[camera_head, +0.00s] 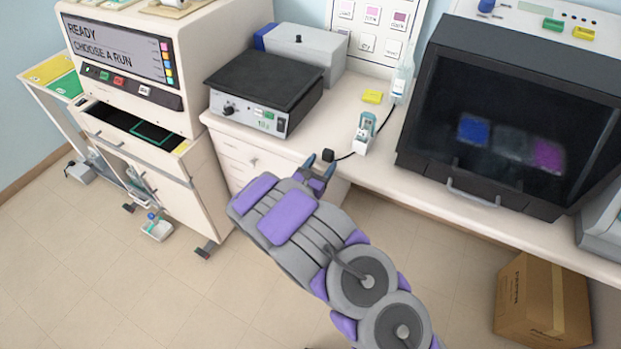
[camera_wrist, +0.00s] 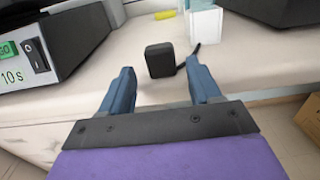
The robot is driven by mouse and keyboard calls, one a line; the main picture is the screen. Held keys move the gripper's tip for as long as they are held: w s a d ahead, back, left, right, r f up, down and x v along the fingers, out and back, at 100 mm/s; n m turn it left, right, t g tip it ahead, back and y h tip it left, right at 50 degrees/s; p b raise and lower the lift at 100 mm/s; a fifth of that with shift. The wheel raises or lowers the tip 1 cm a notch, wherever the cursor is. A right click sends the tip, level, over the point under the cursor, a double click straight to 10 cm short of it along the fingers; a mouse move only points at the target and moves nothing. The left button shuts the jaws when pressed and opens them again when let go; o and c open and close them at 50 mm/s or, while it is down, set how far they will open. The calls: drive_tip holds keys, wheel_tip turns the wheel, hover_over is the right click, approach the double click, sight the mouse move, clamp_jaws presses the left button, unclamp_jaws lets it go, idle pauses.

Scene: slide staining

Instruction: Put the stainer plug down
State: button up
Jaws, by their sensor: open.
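The stainer plug (camera_wrist: 160,60) is a small black block with a black cable leaving its right side. It is on the cream counter near the front edge. In the head view the plug (camera_head: 328,155) lies just beyond my fingertips, and its cable runs right along the counter. My gripper (camera_head: 320,164) is open. In the wrist view my gripper (camera_wrist: 158,80) has its two blue fingers apart, with the plug ahead of the gap between them. I see no finger closed on the plug.
A hot plate unit (camera_head: 262,92) stands left of the plug. A small white holder (camera_head: 363,134) stands to its right, with a yellow block (camera_head: 372,96) behind. A dark-fronted cabinet (camera_head: 510,120) fills the right. A cardboard box (camera_head: 543,303) is on the floor.

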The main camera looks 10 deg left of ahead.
drive_tip(key=p+v, duration=0.1)
drive_tip(key=v, duration=0.8)
drive_tip(key=shift+s+a+p, duration=0.15)
drive_tip(key=shift+s+p, duration=0.15)
drive_tip(key=shift+p, duration=0.05)
drive_tip(key=shift+r, duration=0.1)
